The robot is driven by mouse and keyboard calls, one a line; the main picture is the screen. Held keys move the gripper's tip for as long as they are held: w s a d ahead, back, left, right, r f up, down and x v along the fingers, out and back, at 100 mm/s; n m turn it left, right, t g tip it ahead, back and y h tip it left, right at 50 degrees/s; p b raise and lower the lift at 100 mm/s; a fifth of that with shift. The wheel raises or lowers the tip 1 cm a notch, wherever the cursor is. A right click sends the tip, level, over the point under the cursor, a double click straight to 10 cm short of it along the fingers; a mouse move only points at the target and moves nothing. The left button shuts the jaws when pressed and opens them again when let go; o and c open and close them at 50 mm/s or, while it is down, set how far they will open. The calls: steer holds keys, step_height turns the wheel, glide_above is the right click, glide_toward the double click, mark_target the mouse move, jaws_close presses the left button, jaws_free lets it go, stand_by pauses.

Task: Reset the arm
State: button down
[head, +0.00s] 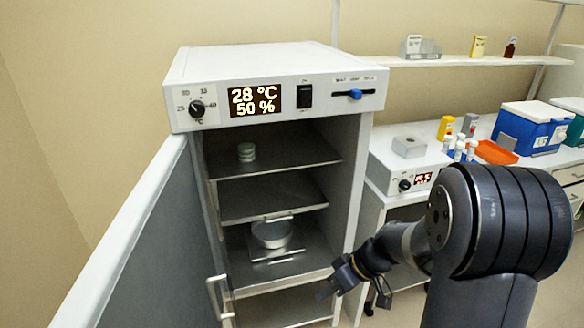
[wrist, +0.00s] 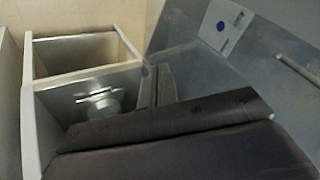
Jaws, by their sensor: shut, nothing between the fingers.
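My arm reaches in from the lower right of the head view. My gripper (head: 330,289) is shut and empty, in front of the right side of the open cabinet (head: 345,190). Its closed fingers also show in the wrist view (wrist: 158,84). The cabinet door (head: 130,250) is swung open to the left. Inside, a white round dish (head: 271,234) sits on a pulled-out or small lower tray (head: 288,255), apart from my gripper. A small stack of pale discs (head: 246,152) stands on the top shelf (head: 290,157).
The cabinet's top panel has a knob (head: 197,109), a lit display (head: 255,100), a black switch (head: 304,96) and a blue slider (head: 355,95). On the right, a bench holds a smaller device (head: 405,170), an orange tray (head: 496,153) and a blue box (head: 532,134).

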steer(key=v, duration=0.6)
steer(key=shift+d+r, duration=0.2)
steer(key=shift+r, duration=0.1)
steer(key=shift+s+f, duration=0.1)
